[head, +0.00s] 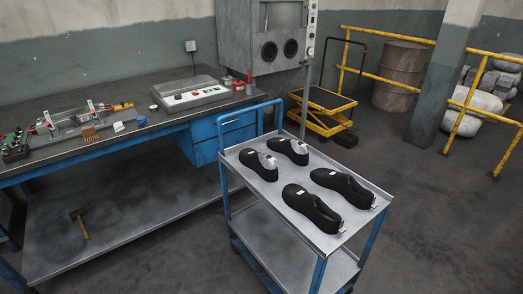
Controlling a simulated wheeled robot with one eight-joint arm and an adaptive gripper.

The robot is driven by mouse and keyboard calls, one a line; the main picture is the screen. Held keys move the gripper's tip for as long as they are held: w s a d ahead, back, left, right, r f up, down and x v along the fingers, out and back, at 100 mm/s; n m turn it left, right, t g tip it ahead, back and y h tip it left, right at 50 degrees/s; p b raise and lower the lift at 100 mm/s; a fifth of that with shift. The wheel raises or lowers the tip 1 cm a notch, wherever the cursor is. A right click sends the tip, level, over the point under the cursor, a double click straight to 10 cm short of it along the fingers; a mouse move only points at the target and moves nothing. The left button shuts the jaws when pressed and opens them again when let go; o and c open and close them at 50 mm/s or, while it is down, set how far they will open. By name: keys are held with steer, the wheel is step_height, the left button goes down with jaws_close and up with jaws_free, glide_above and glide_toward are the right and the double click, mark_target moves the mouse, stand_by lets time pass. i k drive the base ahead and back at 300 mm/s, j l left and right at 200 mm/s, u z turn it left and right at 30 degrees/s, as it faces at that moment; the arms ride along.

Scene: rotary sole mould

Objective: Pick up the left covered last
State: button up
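Several black covered lasts lie on the top tray of a blue cart (245,150). The far pair has a left last (253,162) and a right last (284,149), each with a shiny grey part at its right end. The near pair has a left last (309,206) and a right last (340,185), each with a small white mark on top and a small pale piece at its near right end. The lasts lie apart from each other. My gripper is not in view.
A workbench (140,132) with a control box (190,95) and fixtures stands left of the cart. A grey cabinet (235,40) stands behind. A yellow lift table (322,105) and railings are at the back right. Floor right of the cart is clear.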

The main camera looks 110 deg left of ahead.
mark_target(263, 165)
steer(key=j+u, duration=0.15)
steer(key=u, duration=0.3)
steer(key=j+u, duration=0.15)
steer(key=u, duration=0.25)
steer(key=j+u, duration=0.15)
steer(key=u, duration=0.3)
steer(key=j+u, duration=0.15)
steer(key=u, duration=0.3)
steer(key=j+u, duration=0.15)
steer(key=u, duration=0.3)
steer(key=i+j+u, duration=0.4)
steer(key=j, duration=0.25)
steer(key=i+j+u, duration=0.35)
steer(key=i+j, duration=0.4)
